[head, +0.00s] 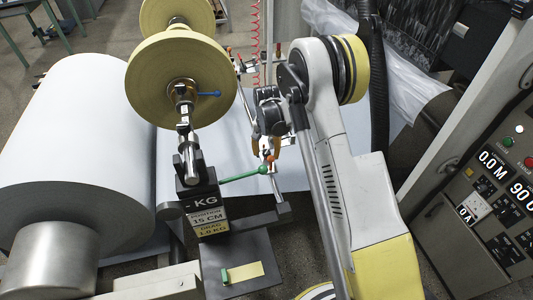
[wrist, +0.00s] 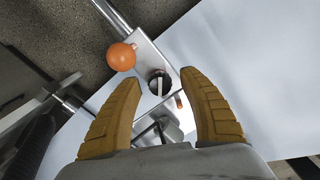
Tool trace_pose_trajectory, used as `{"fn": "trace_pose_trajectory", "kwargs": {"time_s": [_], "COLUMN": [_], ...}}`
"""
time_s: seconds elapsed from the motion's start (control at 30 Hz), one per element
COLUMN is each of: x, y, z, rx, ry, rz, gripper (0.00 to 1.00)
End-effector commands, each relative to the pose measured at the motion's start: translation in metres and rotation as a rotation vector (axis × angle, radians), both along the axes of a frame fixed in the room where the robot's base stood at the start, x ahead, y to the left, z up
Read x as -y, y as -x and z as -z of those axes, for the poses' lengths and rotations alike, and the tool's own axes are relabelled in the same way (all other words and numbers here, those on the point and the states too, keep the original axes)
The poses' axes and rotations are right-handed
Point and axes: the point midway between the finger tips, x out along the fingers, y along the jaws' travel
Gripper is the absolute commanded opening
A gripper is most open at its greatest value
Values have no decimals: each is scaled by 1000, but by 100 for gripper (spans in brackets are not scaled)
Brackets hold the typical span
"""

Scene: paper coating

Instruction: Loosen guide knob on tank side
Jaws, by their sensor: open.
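In the wrist view, my gripper (wrist: 159,77) is open, with its two tan ribbed fingers spread. A small dark round knob (wrist: 160,80) with a pale bar shows in the gap between the fingertips. It is on a silvery metal bracket (wrist: 148,52); the fingers appear apart from it, and I cannot tell the distance. An orange ball (wrist: 121,57) sits just left of the knob. In the head view, my gripper (head: 275,155) is partly hidden by my arm, near the metal guide parts, and the dark knob cannot be made out.
A green lever (head: 242,174) lies left of my gripper. A large white paper roll (head: 75,125) fills the left side. Yellow rolls (head: 180,55) on a shaft stand behind the weight post (head: 207,210). A control panel (head: 500,180) stands at right. White paper (wrist: 255,60) spreads right of the bracket.

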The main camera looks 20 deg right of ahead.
Motion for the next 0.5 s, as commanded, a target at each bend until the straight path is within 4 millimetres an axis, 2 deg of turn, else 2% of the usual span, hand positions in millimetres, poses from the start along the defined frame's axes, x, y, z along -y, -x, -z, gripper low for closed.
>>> {"fn": "trace_pose_trajectory", "kwargs": {"time_s": [0.1,0.17,0.2,0.27,0.3,0.5], "x": [0,0,0,0,0,0], "y": [0,0,0,0,0,0], "z": [0,0,0,0,0,-1], "rx": [0,0,0,0,0,0], "ry": [0,0,0,0,0,0], "rz": [0,0,0,0,0,-10], "gripper": [50,33,21,3,0,0]}}
